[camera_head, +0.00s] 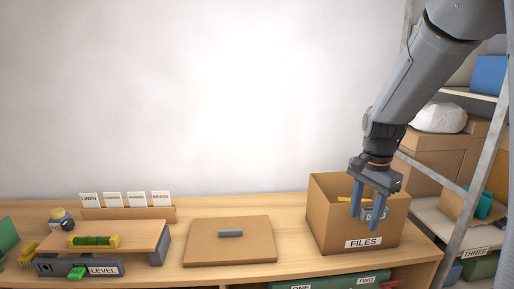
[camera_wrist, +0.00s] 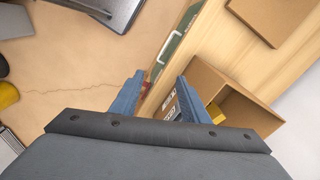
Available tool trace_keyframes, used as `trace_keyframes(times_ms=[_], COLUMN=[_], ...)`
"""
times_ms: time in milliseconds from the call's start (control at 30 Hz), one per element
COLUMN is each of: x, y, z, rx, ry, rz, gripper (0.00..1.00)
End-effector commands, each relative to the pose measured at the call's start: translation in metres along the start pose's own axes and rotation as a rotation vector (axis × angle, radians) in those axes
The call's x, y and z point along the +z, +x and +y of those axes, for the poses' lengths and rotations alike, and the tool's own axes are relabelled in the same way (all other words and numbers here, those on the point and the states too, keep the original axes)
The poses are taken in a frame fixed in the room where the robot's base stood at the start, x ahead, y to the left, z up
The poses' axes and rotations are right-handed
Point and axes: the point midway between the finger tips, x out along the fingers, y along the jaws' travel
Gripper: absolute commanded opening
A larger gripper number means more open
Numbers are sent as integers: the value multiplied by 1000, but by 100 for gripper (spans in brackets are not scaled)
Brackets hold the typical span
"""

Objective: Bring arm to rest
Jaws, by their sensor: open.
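My gripper (camera_head: 369,212) hangs from my arm at the right in the head view, with its two blue fingers apart and nothing between them. The fingers are in front of or over the open cardboard box (camera_head: 328,218) labelled FILES; I cannot tell how deep they reach.
A flat brown lid with a grey handle (camera_head: 230,233) lies mid-bench. At the left are a small raised board (camera_head: 118,235) with a green and yellow item, a LEVEL label, and a card rack (camera_head: 128,213). A metal shelf (camera_head: 484,150) with boxes stands at the right.

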Motion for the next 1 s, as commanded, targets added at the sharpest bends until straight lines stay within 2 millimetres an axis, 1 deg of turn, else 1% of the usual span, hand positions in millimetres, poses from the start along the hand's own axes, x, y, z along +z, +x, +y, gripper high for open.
trace_keyframes(times_ms=[33, 67, 167, 200, 300, 400, 500, 600, 1000], x=[16, 26, 62, 78, 110, 132, 146, 152, 152], y=[14, 21, 49, 61, 86, 103, 114, 118, 117], z=[4, 8, 25, 33, 54, 72, 84, 89, 90], rx=[-2, -4, -15, -19, -27, -33, -36, -38, -38], ry=[-90, -151, -399, -507, -749, -932, -1048, -1102, -1111], rz=[1, 2, 11, 15, 26, 37, 44, 48, 48], gripper=[42, 42, 42, 42, 42, 42, 42, 42, 42])
